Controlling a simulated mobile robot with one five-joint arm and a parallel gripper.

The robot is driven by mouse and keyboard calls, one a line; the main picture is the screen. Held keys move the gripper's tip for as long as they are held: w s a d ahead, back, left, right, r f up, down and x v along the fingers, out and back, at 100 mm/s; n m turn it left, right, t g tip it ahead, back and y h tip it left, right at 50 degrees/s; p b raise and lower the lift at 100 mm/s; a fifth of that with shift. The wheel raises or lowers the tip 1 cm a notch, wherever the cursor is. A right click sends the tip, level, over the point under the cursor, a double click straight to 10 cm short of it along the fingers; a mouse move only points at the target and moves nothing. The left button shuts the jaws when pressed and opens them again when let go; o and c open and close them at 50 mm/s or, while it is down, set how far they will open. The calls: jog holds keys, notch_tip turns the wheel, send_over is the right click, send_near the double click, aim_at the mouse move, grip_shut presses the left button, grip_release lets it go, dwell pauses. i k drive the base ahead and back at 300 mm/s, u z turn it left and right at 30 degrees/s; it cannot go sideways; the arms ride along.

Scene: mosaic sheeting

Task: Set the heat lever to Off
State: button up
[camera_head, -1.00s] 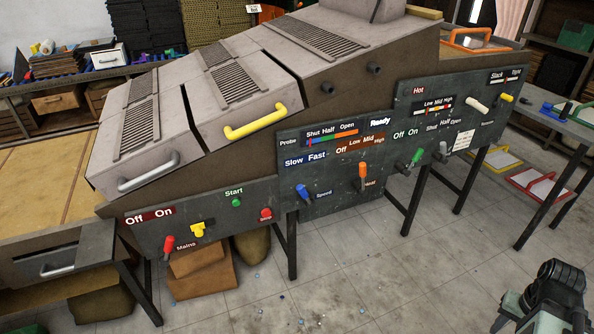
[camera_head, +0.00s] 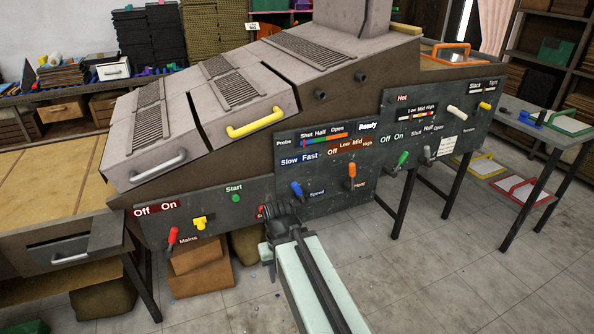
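The heat lever (camera_head: 352,170) has an orange handle on the dark control panel (camera_head: 325,200). Its handle points upward, roughly below the Low and Mid marks of the Off-Low-Mid-High label (camera_head: 349,146) and right of Off. The small Heat label (camera_head: 359,185) is beneath it. My gripper (camera_head: 281,212) is at the end of my arm, in front of the panel, left of and lower than the heat lever and apart from it in the picture. Its fingers cannot be made out. It partly covers the red Stop button.
The blue Speed lever (camera_head: 297,190) stands between my gripper and the heat lever. The green lever (camera_head: 402,159) is to the right. A red Mains lever (camera_head: 172,236) and yellow knob (camera_head: 200,223) are left.

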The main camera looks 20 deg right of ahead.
aim_at(351, 191)
jog(key=u, duration=0.25)
jog(key=i, duration=1)
jog(key=z, duration=0.1)
